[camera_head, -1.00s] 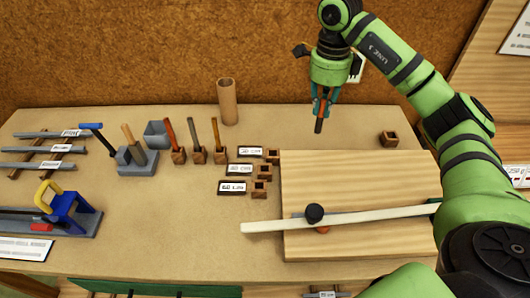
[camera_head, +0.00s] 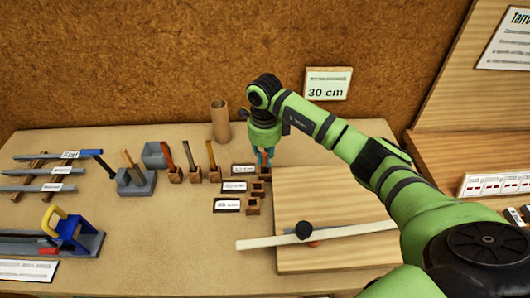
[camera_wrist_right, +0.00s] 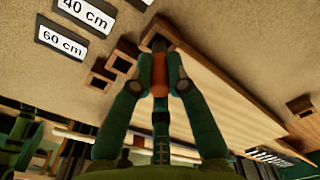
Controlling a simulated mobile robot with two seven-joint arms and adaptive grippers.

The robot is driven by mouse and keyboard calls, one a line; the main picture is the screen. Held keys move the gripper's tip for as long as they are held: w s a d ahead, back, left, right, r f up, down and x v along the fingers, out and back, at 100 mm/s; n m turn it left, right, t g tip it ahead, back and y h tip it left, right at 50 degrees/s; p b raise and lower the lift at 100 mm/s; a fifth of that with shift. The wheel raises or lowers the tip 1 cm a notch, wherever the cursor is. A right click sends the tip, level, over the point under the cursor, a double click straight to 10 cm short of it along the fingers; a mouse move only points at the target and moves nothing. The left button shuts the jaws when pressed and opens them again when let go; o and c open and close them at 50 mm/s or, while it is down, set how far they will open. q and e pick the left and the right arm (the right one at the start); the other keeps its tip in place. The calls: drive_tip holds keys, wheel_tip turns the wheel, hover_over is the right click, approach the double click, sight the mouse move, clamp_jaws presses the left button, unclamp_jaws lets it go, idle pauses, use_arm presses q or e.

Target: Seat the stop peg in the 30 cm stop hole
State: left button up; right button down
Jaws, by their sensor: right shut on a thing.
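My right gripper (camera_head: 263,158) is shut on the stop peg, an orange-brown peg with a dark end that shows between the fingers in the wrist view (camera_wrist_right: 160,78). The gripper is over the farthest of three small wooden stop-hole blocks (camera_head: 265,174), at the back left corner of the wooden board. The peg's dark end lies over or at that block in the wrist view; I cannot tell whether it is in the hole. The two nearer blocks (camera_head: 258,188) (camera_head: 252,206) look empty. The wrist view shows the labels 40 cm (camera_wrist_right: 86,12) and 60 cm (camera_wrist_right: 62,43). My left gripper is not in view.
A wall sign (camera_head: 327,84) reads 30 cm. The wooden board (camera_head: 330,190) carries a pale strip (camera_head: 350,231) with a black knob (camera_head: 303,230). Tools in wooden holders (camera_head: 194,174) and a cardboard tube (camera_head: 220,120) stand left of my gripper.

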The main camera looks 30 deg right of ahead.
drive_tip(key=shift+f, duration=0.1)
drive_tip(key=shift+f, duration=0.1)
drive_tip(key=c, duration=1.2)
unclamp_jaws()
wheel_tip(320, 180, up, 12)
drive_tip(key=b, duration=0.3)
drive_tip(key=shift+f+b, duration=0.25)
drive_tip(key=shift+b, duration=0.1)
drive_tip(key=shift+r, duration=0.4)
